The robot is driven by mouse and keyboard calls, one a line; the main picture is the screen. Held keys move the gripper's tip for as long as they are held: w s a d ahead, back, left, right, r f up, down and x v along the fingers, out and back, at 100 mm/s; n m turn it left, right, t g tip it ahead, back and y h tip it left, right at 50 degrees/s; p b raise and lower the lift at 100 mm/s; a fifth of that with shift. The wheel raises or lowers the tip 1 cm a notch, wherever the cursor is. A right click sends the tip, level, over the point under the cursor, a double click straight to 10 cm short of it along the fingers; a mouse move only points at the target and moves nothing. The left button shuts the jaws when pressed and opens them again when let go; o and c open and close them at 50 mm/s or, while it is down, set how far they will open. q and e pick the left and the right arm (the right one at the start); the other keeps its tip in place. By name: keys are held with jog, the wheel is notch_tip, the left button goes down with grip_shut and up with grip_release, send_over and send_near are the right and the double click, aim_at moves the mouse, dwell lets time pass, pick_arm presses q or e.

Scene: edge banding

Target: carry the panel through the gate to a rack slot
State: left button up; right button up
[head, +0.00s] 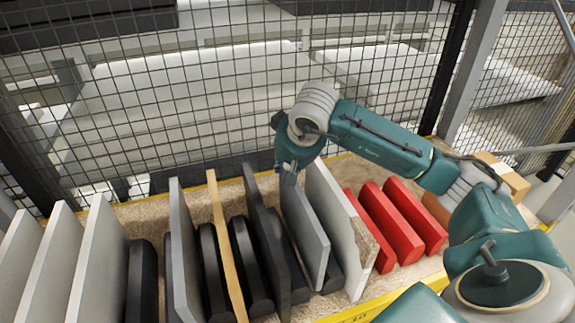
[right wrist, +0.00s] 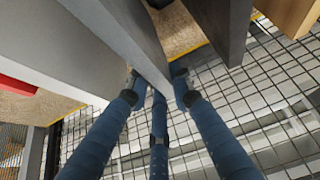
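A grey panel (head: 304,225) stands upright, slightly tilted, between dark pads in the rack (head: 140,212). My right gripper (head: 288,178) is at its upper edge, reached by my teal arm from the right. In the right wrist view its blue fingers (right wrist: 157,80) sit on both sides of a grey panel (right wrist: 125,45) and look closed on its edge. My left gripper is not in view. I cannot make out a gate opening.
Other grey panels (head: 103,258), a thin wooden panel (head: 226,245) and a dark panel (head: 265,235) stand close by. A larger light panel (head: 335,230) is just right of the held one. Red pads (head: 390,222) show empty gaps. A mesh fence (head: 190,90) rises behind the rack.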

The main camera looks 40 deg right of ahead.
jog(key=o, duration=0.3)
jog(key=shift+r, duration=0.1)
jog(key=shift+s, duration=0.1)
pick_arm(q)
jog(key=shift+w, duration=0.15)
pick_arm(e)
jog(key=v, duration=1.2)
